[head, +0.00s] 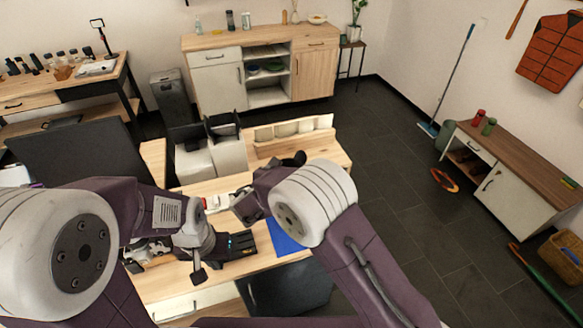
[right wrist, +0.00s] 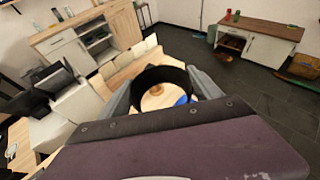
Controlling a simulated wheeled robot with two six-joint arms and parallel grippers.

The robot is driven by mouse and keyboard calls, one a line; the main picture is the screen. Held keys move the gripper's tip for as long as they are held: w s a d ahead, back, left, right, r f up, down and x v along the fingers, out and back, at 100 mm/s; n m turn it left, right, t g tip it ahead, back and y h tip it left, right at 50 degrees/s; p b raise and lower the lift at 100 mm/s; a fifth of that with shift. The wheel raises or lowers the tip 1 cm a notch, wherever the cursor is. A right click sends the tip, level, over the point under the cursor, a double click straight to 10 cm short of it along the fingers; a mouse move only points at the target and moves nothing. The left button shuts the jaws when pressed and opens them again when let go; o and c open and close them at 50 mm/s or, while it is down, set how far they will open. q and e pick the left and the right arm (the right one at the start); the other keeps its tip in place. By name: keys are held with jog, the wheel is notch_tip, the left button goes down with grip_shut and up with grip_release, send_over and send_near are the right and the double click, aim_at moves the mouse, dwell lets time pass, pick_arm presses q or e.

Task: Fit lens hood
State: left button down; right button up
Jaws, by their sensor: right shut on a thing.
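The lens hood is a black ring (right wrist: 163,78) in the right wrist view. It sits between the two grey fingers of my right gripper (right wrist: 163,92), which is shut on it and holds it above the table. In the head view a dark rounded piece, seemingly the hood (head: 294,159), shows just behind my right arm's pale joint. That arm hides most of my right gripper there. My left gripper (head: 205,262) is low over the table's left half; its fingers are not clear. A black device (head: 238,244) with small blue lights lies beside it. I cannot make out the lens.
A blue mat (head: 284,238) lies on the wooden table (head: 205,187), partly behind my right arm. A small red and white item (head: 214,203) lies between my arms.

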jog(key=shift+d+f+b, duration=0.25)
jog(key=shift+f+b, duration=0.35)
jog(key=shift+f, duration=0.05)
notch_tip(320, 180, down, 8)
jog(key=b, duration=0.7)
jog(key=shift+a+f+b, duration=0.15)
jog(key=shift+f+b, duration=0.05)
jog(key=shift+b, duration=0.1)
jog(key=shift+r, duration=0.1)
jog(key=shift+f+b, duration=0.7)
dwell(0.3)
dwell(0.6)
jog(key=o, duration=1.4)
jog(key=shift+o, duration=0.2)
